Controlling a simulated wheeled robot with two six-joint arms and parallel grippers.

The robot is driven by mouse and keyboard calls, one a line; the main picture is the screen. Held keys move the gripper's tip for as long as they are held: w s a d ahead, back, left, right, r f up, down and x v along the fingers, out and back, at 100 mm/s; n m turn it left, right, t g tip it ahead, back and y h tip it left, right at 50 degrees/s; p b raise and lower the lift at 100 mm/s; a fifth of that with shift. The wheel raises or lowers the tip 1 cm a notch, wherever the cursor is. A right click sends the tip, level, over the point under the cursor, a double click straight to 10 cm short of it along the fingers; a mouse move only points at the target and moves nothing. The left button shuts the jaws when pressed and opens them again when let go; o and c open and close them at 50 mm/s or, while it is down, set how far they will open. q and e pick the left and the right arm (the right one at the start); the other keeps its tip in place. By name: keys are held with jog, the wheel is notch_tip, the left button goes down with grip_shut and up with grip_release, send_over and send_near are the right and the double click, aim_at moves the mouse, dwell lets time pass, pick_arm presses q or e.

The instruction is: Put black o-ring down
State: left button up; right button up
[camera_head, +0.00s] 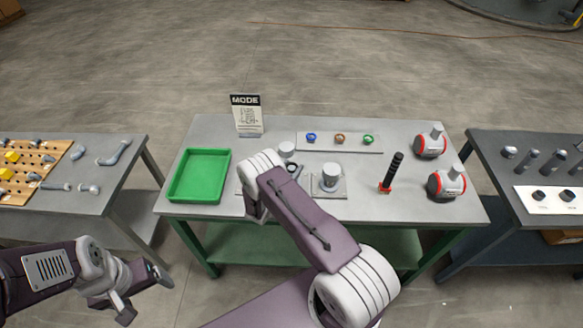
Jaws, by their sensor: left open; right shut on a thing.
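My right gripper (291,172) is over the middle of the grey table, mostly hidden behind its own wrist and forearm. It is shut on the black o-ring, of which I can make out only a small dark piece (294,167) at best. This is close to a white-grey cylinder (287,149) on a plate. A second cylinder (330,176) stands on a square grey plate just to the right. Blue (311,138), brown (340,139) and green (369,140) rings sit on a flat grey strip behind. My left gripper (145,291) is open and empty, low at the left, off the table.
A green tray (174,196) lies at the table's left. A MODE sign (247,115) stands at the back. Side tables flank both ends.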

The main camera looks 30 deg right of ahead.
jog(key=shift+f, duration=0.25)
jog(key=shift+f, duration=0.1)
jog(key=shift+f+b, duration=0.15)
jog(key=shift+b, duration=0.15)
jog(key=o, duration=1.3)
